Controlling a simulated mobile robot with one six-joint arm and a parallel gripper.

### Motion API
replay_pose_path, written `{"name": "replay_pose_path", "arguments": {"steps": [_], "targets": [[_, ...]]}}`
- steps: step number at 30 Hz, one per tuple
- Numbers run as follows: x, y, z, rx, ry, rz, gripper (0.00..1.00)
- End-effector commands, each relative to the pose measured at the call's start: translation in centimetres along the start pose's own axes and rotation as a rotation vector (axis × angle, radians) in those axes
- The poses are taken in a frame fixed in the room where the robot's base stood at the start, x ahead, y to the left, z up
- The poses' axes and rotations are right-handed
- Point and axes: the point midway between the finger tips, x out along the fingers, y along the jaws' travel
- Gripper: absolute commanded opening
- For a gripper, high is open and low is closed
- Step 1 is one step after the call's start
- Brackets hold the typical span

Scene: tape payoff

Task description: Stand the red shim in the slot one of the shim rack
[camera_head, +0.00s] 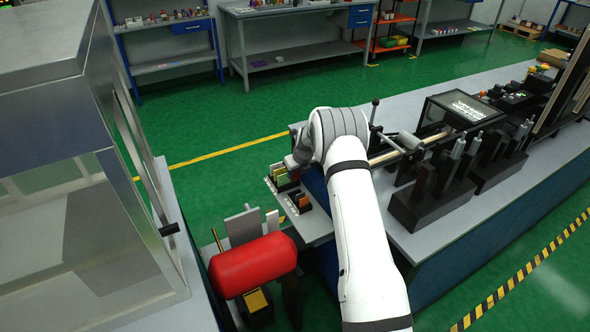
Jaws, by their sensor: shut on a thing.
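My white arm reaches from the bottom of the view to the small grey shelf at the front left of the bench. The grey end of my gripper (292,162) shows only in part, just left of the wrist and above a small dark rack. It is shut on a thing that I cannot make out. The rack (283,178) has narrow slots with yellow and green pieces standing in them. A second dark holder (299,201) with orange and brown pieces stands just in front. I cannot pick out the red shim or tell which slot is slot one.
A large red cylinder (252,265) lies near grey upright plates (243,226) at the lower left. A glazed metal enclosure (75,190) fills the left side. Black fixtures (432,198) and a monitor (455,110) stand on the long bench (455,220). Green floor is free behind.

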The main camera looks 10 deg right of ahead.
Motion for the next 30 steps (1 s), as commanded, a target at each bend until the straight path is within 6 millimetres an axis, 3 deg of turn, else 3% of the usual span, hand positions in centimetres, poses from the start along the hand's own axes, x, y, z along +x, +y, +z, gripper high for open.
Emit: {"name": "replay_pose_path", "arguments": {"steps": [11,30], "targets": [[1.1,-0.1,-0.3,0.022,-0.007,-0.009,0.11],[5.1,-0.2,-1.9,0.021,-0.007,-0.010,0.11]]}}
